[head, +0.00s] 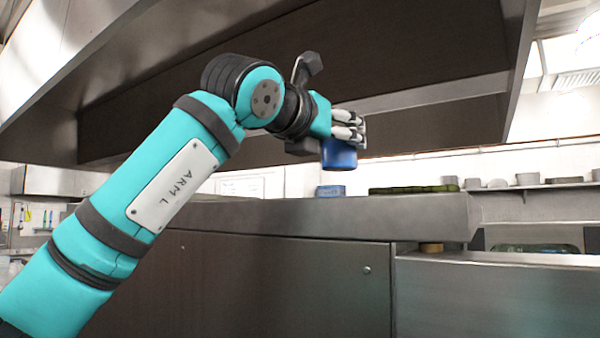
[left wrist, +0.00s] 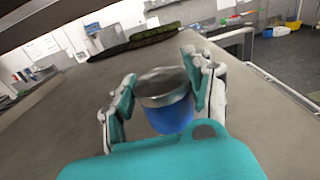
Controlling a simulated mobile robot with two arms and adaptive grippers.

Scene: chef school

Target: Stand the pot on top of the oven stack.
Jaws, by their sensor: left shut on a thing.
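The blue pot (head: 340,156) with a grey metal rim hangs upright under the fingers of my left gripper (head: 350,130). The steel unit with a wide flat grey top (head: 360,215) appears to be the oven stack. The pot is above the level of its front edge, with a visible gap in the head view. In the left wrist view, the flat top (left wrist: 240,125) spreads below the pot. My right gripper is not in view.
A small blue container (head: 329,191) and a long dark green item (head: 413,189) stand farther back on the top. A steel hood (head: 420,50) hangs overhead. A lower steel counter (head: 500,259) adjoins at right. The top around the pot looks bare.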

